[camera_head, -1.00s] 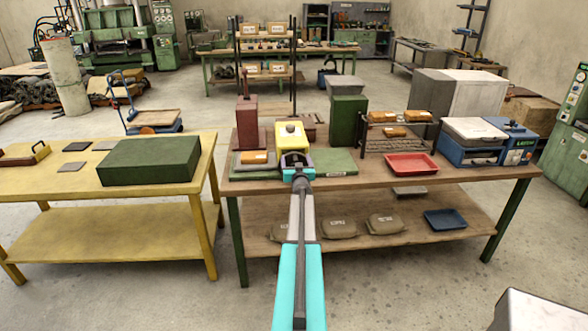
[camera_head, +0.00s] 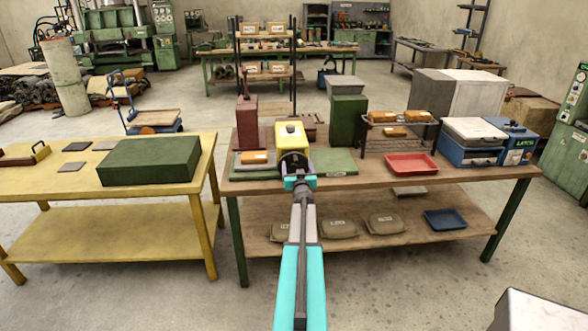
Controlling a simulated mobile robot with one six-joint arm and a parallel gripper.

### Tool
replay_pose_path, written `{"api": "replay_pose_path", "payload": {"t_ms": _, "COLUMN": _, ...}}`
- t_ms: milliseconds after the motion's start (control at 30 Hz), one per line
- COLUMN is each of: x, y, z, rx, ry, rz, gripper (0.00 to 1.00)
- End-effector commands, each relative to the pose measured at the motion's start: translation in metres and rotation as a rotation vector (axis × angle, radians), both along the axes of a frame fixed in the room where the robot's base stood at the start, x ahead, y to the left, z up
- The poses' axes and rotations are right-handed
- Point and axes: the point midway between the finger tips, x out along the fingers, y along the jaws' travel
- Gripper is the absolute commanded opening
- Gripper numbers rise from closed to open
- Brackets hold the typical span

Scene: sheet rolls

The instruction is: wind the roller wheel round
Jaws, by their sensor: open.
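The roller wheel (camera_head: 293,160) shows as a small dark round shape on the front of a yellow machine (camera_head: 290,133) on the wooden bench. My gripper (camera_head: 299,178) is open, at the bench's front edge just before and below the wheel. The gripper and the arm behind it overlap the wheel's lower part in the picture. I cannot tell whether a finger touches the wheel. The wheel's handle, if it has one, is too small or hidden to make out.
A green plate (camera_head: 335,162) lies around the machine's foot. An orange block (camera_head: 254,157) and a dark red post-like unit (camera_head: 247,124) stand to the left, a green box (camera_head: 348,121) to the right.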

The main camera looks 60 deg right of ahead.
Motion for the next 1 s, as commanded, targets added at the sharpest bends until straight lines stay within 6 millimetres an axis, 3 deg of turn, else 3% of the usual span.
{"api": "replay_pose_path", "payload": {"t_ms": 533, "x": -0.021, "y": 0.030, "z": 0.001, "rx": -0.001, "ry": -0.001, "rz": 0.000, "gripper": 0.78}}
{"api": "replay_pose_path", "payload": {"t_ms": 1000, "x": -0.023, "y": 0.032, "z": 0.000, "rx": -0.001, "ry": -0.001, "rz": 0.000, "gripper": 0.78}}
